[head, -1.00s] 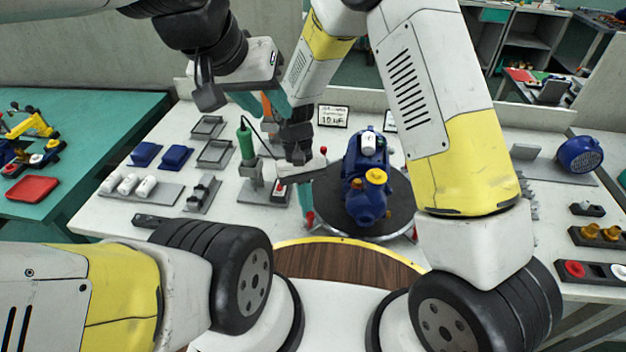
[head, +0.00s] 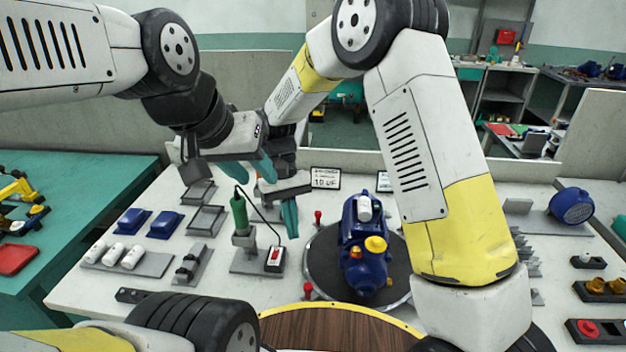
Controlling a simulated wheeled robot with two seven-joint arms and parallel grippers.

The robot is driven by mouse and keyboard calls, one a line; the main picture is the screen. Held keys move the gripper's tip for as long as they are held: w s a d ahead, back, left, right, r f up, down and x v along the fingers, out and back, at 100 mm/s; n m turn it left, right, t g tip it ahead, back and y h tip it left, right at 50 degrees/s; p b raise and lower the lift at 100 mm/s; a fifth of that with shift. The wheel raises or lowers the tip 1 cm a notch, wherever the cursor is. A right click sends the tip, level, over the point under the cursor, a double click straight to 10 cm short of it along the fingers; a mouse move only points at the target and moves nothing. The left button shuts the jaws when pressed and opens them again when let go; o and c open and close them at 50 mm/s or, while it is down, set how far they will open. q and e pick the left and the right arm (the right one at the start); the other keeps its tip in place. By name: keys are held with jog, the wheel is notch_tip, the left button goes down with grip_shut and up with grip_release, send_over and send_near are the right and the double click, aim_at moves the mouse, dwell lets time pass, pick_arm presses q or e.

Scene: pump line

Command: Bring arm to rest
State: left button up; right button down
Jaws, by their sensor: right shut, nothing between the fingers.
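My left gripper (head: 257,180) hangs over the back of the white bench, its teal fingers apart with nothing seen between them. My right gripper (head: 291,232) is just below and right of it in the picture, fingers together, pointing down and empty. It appears above the bench, between the green-handled tool (head: 241,214) in its stand and the blue pump (head: 363,245). The pump, with a yellow-orange cap and a white part on top, sits on a dark round turntable (head: 322,262).
Grey trays (head: 206,220), blue blocks (head: 133,221) and white cylinders (head: 132,257) lie on the left of the bench. A small sign (head: 325,178) stands at the back. A blue motor part (head: 571,206) and fittings (head: 596,287) are at the right. A teal table (head: 95,180) adjoins on the left.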

jog(key=d+r+m+t+y, duration=0.2)
jog(key=d+r+t+y, duration=0.15)
jog(key=d+r, duration=1.05)
jog(key=s+d+r+m+t, duration=0.2)
jog(key=s+d+r+t, duration=0.4)
jog(key=s+d+r, duration=0.2)
jog(key=s+d, duration=0.2)
jog(key=s, duration=0.1)
jog(key=shift+d+m+t+y, duration=0.35)
jog(key=shift+d+m, duration=0.05)
